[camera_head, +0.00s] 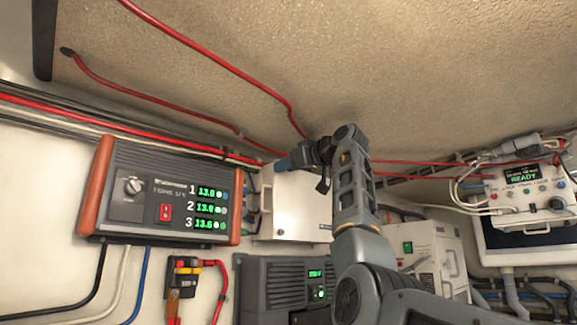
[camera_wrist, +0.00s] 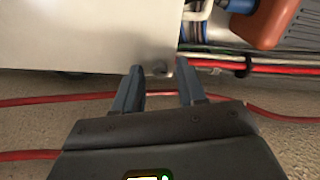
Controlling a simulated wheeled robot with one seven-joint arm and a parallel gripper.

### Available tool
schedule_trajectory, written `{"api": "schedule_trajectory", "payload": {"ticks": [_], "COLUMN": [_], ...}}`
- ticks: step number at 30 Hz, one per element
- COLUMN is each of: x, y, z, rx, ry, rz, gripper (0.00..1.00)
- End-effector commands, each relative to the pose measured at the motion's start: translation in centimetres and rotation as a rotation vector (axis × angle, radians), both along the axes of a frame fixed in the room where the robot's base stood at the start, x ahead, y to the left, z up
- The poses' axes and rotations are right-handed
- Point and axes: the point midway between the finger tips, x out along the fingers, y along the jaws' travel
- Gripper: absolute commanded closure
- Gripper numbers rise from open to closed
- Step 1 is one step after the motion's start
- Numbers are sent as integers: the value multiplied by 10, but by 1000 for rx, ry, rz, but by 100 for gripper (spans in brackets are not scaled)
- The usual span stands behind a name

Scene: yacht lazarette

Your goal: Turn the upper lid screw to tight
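A white box (camera_head: 290,212) with a flat lid is on the wall, right of the orange-ended charger. In the wrist view the lid (camera_wrist: 90,35) fills the upper left. A small round screw (camera_wrist: 160,70) shows near the lid's edge there; its slot direction is too blurred to tell. My gripper (camera_wrist: 162,67) is open, with one finger to each side of the screw and a gap around it. In the head view my gripper (camera_head: 284,163) is at the box's top edge, and the upper screw is not clearly visible.
The charger (camera_head: 165,195) with green readouts is left of the box. Red cables (camera_head: 200,148) run along the wall behind my gripper. A dark unit (camera_head: 285,285) is below the box. A white device reading READY (camera_head: 525,190) is at the right.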

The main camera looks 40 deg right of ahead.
Motion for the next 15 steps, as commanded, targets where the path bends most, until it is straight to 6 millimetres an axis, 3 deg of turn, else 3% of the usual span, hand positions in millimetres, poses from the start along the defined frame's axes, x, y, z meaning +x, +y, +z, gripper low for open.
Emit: {"api": "schedule_trajectory", "payload": {"ticks": [2,12,15], "x": [0,0,0], "y": [0,0,0], "z": [0,0,0], "rx": [0,0,0], "ry": [0,0,0], "rz": [0,0,0], "gripper": [67,100,100]}}
